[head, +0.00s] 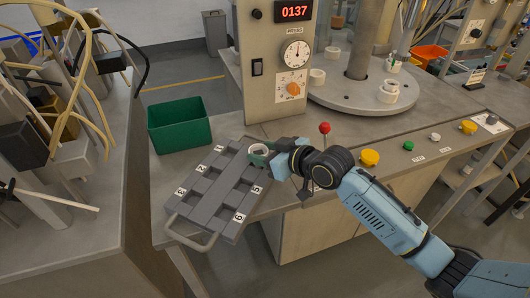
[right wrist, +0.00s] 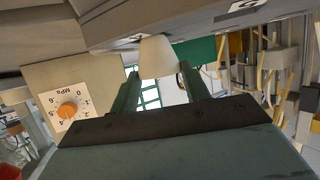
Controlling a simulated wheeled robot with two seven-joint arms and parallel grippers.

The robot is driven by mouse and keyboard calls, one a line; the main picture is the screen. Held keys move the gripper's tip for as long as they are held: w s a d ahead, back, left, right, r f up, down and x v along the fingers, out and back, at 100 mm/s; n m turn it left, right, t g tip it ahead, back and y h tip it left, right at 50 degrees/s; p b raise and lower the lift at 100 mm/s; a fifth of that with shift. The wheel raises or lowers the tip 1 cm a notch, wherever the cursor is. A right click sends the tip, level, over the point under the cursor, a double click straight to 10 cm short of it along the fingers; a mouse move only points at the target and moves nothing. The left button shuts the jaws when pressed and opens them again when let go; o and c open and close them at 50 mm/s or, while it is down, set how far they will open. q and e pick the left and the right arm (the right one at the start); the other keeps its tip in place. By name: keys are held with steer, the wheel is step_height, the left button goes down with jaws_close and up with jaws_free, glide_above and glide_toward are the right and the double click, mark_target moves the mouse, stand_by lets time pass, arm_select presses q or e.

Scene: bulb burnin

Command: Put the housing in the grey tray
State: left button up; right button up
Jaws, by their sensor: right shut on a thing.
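The grey tray (head: 206,205) lies on the bench, with numbered compartments and a handle at its near end. My right gripper (head: 260,155) is at the tray's far right corner, shut on a small white ring-like housing (head: 258,147). In the right wrist view the housing (right wrist: 157,57) sits between the two green fingertips (right wrist: 158,74), close to a grey surface that looks like the tray. I cannot tell whether it touches the tray. The label at that corner is hidden by my gripper. My left gripper is not in view.
A green bin (head: 180,126) stands left of the tray. A press column (head: 275,60) with gauge and dial rises just behind it. A red-knobbed lever (head: 324,128) stands right of my gripper. A round table (head: 350,97) with white parts is behind.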

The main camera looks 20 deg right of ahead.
steer(key=shift+f, duration=0.1)
steer(key=o, duration=0.6)
steer(key=shift+o, duration=1.4)
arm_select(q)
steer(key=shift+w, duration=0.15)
arm_select(e)
steer(key=shift+o, duration=0.3)
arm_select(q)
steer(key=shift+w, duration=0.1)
arm_select(e)
steer(key=shift+s+d+r, duration=0.1)
steer(key=shift+s+r, duration=0.1)
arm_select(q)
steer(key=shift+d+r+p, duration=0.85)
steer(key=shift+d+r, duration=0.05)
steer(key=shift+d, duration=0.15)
arm_select(e)
steer(key=v, duration=1.1)
steer(key=shift+s+r, duration=0.2)
